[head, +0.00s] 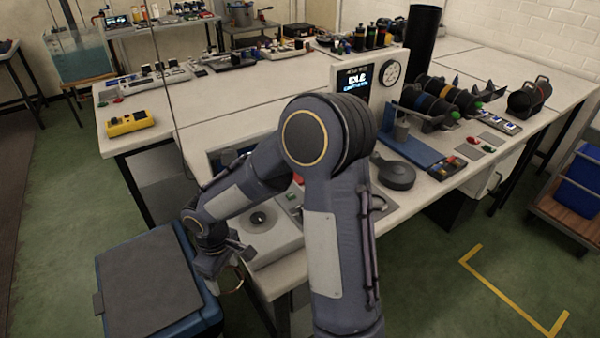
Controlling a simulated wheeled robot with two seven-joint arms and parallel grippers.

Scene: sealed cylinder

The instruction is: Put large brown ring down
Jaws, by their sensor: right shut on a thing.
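My right arm reaches in from the bottom of the head view and bends down to the left. My right gripper (228,262) is low, in front of the bench's near edge and beside a blue box with a grey top. It is shut on the large brown ring (239,284), of which only a thin curved part shows below the fingers. The rest of the ring is hidden by the gripper and the box edge. My left gripper is not in view.
The blue box (150,285) has a flat, empty grey top. The white bench (240,88) carries a yellow device (130,122), a display with a dial (368,75), a blue stand (412,140) and dark cylinders (430,97). Green floor is open at right.

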